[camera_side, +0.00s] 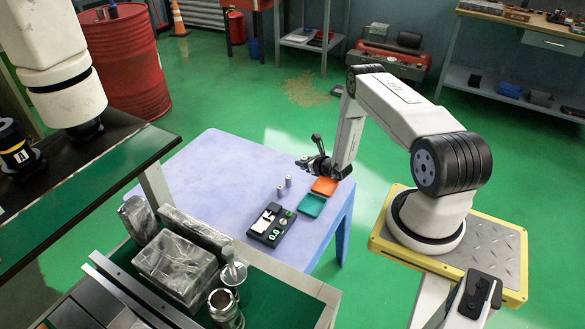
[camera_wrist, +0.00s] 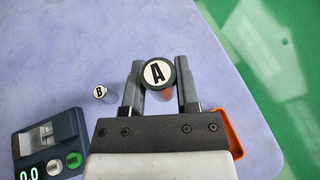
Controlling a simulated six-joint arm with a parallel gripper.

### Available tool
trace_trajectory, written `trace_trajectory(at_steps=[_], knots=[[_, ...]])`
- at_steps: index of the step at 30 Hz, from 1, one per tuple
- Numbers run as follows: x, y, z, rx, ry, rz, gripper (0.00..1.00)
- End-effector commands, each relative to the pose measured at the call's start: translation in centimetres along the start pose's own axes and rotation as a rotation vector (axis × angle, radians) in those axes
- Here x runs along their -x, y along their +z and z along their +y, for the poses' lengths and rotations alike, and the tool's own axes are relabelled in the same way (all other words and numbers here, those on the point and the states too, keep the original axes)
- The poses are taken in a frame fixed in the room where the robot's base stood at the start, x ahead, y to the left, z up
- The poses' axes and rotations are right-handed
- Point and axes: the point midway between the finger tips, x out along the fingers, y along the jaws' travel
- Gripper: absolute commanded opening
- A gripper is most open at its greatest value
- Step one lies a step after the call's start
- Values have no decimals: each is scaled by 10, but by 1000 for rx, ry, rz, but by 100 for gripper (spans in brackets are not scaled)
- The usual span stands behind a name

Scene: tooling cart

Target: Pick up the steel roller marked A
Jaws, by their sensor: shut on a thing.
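The steel roller marked A (camera_wrist: 157,73) is upright between the two fingers of my gripper (camera_wrist: 160,80) in the wrist view, its white lettered cap facing the camera. My gripper (camera_side: 307,163) is shut on it. In the side view the held roller (camera_side: 303,159) is small at the fingertips and appears above the table. A roller marked B (camera_wrist: 100,92) stands on the table to the left, looking much smaller than A.
The pale blue table (camera_side: 225,160) holds a dark scale (camera_side: 263,233) reading 0.0, which also shows in the wrist view (camera_wrist: 40,150). An orange tray (camera_side: 324,187) and a teal tray (camera_side: 312,206) lie near the right edge. The table's far left is clear.

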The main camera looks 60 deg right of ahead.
Motion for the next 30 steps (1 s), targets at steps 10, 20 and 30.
trace_trajectory(at_steps=[10, 20, 30], knots=[[50, 3, 12, -2, -1, -1, 0], [86, 4, 20, -1, -1, -1, 0], [96, 4, 24, 1, 0, -2, 0]])
